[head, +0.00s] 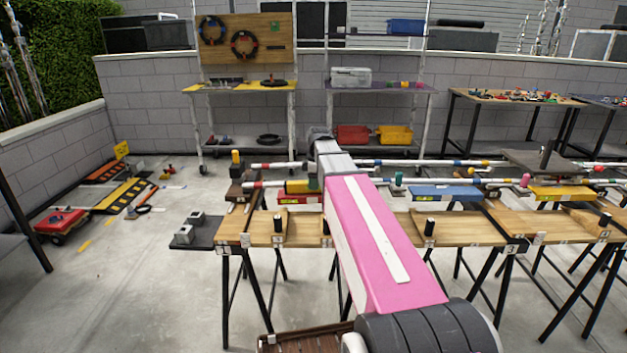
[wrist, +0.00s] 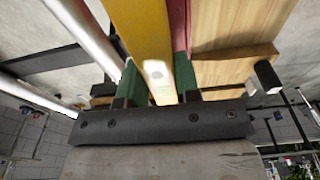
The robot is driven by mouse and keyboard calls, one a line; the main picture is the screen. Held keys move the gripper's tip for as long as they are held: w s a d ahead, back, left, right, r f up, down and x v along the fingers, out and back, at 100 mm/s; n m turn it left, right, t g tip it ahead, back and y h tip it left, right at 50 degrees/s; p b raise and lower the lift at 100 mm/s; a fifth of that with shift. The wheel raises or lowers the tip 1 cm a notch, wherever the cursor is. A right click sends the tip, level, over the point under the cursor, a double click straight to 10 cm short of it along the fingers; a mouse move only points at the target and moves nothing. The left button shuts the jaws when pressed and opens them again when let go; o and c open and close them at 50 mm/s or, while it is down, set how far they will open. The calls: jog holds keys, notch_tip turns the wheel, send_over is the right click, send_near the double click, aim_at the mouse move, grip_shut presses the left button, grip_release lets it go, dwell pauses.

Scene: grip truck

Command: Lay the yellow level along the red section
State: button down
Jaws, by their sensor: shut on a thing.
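The yellow level (wrist: 150,40) runs between the two green-padded fingers of my gripper (wrist: 157,82) in the wrist view, and the fingers are shut on it. In the head view the yellow level (head: 297,187) shows left of my pink arm, at the back edge of the wooden table. A red strip (head: 297,199), which looks like the red section, shows just below and in front of it. In the wrist view a dark red strip (wrist: 179,22) lies to the right of the level, partly hidden by the right finger. I cannot tell whether level and strip touch. My arm hides the gripper in the head view.
A white pipe (wrist: 85,32) runs left of the level in the wrist view. Wooden tabletops (head: 385,228) carry upright black posts (head: 429,227). A blue bar (head: 445,193) and another yellow bar (head: 560,194) lie further right. The floor at left is partly clear.

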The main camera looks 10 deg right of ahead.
jog(key=c, duration=0.8)
grip_release()
jog(key=shift+o, duration=0.2)
notch_tip(320, 180, up, 11)
jog(key=d, duration=0.1)
jog(key=shift+f, duration=0.15)
jog(key=shift+s, duration=0.15)
